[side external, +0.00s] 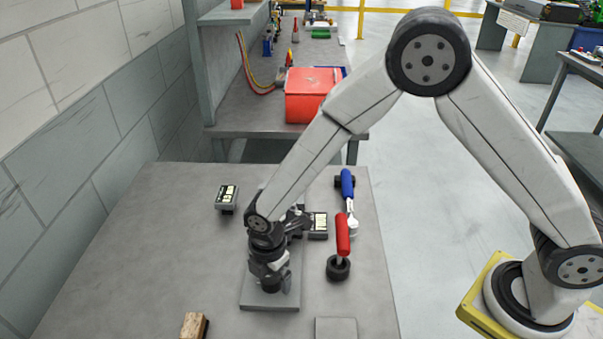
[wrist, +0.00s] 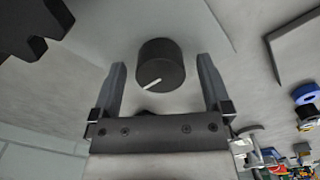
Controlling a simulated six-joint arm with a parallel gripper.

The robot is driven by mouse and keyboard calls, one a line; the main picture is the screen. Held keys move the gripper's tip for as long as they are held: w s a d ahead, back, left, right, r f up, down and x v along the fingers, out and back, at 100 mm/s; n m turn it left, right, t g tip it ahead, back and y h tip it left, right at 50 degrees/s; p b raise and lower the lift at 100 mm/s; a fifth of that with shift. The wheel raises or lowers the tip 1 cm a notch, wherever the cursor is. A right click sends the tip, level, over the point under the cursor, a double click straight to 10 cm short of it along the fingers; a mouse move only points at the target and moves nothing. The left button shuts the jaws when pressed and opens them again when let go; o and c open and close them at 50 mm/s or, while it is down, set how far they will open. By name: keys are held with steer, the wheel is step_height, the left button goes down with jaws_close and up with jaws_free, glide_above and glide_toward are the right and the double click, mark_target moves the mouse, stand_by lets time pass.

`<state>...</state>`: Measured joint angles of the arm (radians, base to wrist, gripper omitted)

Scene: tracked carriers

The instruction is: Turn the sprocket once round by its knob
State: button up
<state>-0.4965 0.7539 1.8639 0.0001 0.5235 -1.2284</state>
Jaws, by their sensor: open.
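In the wrist view a round black knob (wrist: 161,62) with a white line on its face lies between my gripper's (wrist: 160,60) two spread fingers. A gap shows on each side, and I see no contact. A dark toothed piece (wrist: 30,28), which may be part of the sprocket, shows at the upper left of that view. In the side view my gripper (side external: 269,284) points down over a grey plate (side external: 252,303) on the bench. There the gripper and wrist hide the knob, and I cannot make out the sprocket.
A red-handled tool (side external: 343,235) and a blue-handled tool (side external: 347,185) lie to the right of my wrist. A small display box (side external: 227,195) stands at the back left. A wooden block (side external: 194,325) lies at the front.

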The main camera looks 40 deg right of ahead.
steer(key=shift+r, duration=3.85)
steer(key=shift+s+d+r+m, duration=0.2)
steer(key=shift+d+r+m, duration=0.1)
steer(key=shift+d+m, duration=0.15)
steer(key=s+d+r+m+t, duration=0.1)
steer(key=s+d+m, duration=0.3)
steer(key=d+m, duration=0.5)
steer(key=s+d+r+m+t, duration=0.1)
steer(key=s+d+r+m, duration=0.2)
steer(key=d+m, duration=0.7)
steer(key=s, duration=0.2)
steer(key=shift+s+d+t, duration=0.3)
steer(key=shift+d, duration=0.1)
